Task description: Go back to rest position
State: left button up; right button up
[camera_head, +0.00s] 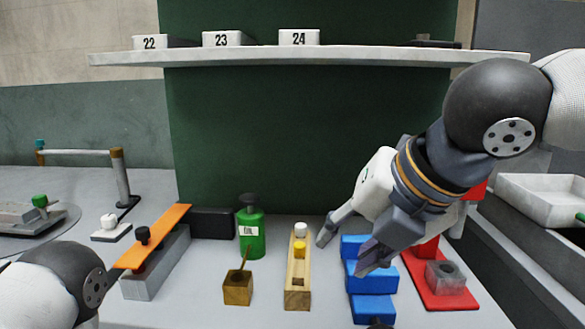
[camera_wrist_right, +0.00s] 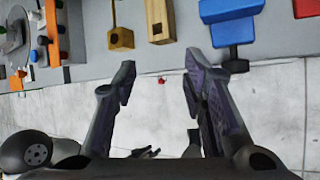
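My right gripper (camera_head: 345,248) reaches in from the right in the head view, above the blue stepped block (camera_head: 372,308). Its two fingers are spread apart with nothing between them. It also shows open and empty in the right wrist view (camera_wrist_right: 158,85), where the floor and the table's front edge lie beyond the fingertips. My left arm shows only as a rounded link at the lower left of the head view. The left gripper is not visible there, and I cannot identify it in the wrist view.
The table holds a green bottle (camera_head: 251,238), a small wooden block (camera_head: 238,290), a wooden holder (camera_head: 298,288), an orange bar (camera_head: 160,232) on a grey block and a red base (camera_head: 430,298). A shelf (camera_head: 300,57) with numbered boxes spans the back. A white tray (camera_head: 540,190) stands right.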

jog(key=s+a+f+m+g+y, duration=0.1)
jog(key=s+f+m+g, duration=0.2)
jog(key=s+f+m, duration=0.5)
jog(key=s+a+f+m+g+y, duration=0.1)
jog(key=s+f+m+g, duration=0.3)
jog(key=f, duration=0.7)
jog(key=s+a+f+m+g, duration=0.1)
jog(key=s+f+m+g, duration=0.1)
jog(key=s+f+m, duration=0.65)
jog(key=s+d+f+m+h, duration=0.3)
jog(key=d+f+m, duration=0.3)
jog(key=d, duration=0.3)
jog(key=s+d+f+m+t+h, duration=0.1)
jog(key=s+d+f+m+h, duration=0.1)
jog(key=s+d+f+m, duration=0.4)
jog(key=d+f+m, duration=0.1)
jog(key=d+f, duration=0.1)
jog(key=d, duration=0.1)
jog(key=shift+s+h, duration=0.3)
jog(key=shift+h, duration=0.1)
